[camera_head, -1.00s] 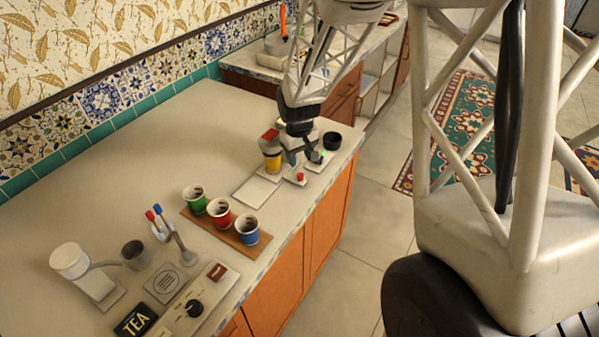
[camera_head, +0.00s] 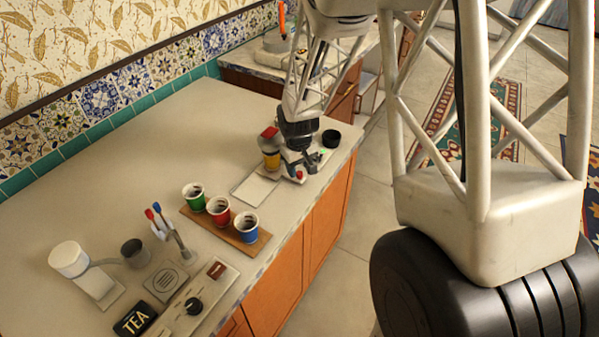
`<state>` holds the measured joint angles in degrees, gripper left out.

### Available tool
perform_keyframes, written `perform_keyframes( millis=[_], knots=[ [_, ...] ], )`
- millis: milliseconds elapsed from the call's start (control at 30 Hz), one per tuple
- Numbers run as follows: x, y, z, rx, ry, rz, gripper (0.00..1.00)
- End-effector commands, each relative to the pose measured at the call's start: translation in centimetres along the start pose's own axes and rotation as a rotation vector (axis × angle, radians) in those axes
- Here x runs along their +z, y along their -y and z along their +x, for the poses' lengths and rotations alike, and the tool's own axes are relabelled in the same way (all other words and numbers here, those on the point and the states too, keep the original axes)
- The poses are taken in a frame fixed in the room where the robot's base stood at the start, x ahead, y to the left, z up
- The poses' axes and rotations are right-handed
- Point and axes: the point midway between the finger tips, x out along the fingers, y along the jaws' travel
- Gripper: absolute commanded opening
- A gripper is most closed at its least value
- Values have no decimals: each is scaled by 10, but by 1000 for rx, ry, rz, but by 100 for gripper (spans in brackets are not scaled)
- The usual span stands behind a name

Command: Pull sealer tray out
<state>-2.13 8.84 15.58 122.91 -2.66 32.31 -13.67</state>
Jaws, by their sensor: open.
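My gripper (camera_head: 302,168) is open and points down at the right end of the counter. It is beside a small yellow cup-like body with a red top (camera_head: 270,147) and close to a red knob or button (camera_head: 299,175). A flat pale plate (camera_head: 255,190), which may be the sealer tray, lies on the counter just left of and in front of the gripper. My wrist and fingers cover much of the sealer area. I cannot tell whether a finger touches anything there.
Green (camera_head: 194,196), red (camera_head: 219,210) and blue (camera_head: 246,227) cups stand on a brown board (camera_head: 191,214) to the left. A black round container (camera_head: 331,139) is close behind the gripper on the right. The counter's front edge is near. The counter's back left is clear.

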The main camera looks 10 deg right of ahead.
Motion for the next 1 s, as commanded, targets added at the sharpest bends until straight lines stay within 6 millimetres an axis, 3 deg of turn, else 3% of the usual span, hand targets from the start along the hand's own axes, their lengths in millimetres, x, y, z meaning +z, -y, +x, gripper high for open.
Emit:
perform_keyframes(
  millis=[300,667,1000],
  knots=[
    [0,0,22,0,0,0,48],
    [0,0,23,0,0,0,48],
    [0,0,23,0,0,0,0]
  ],
)
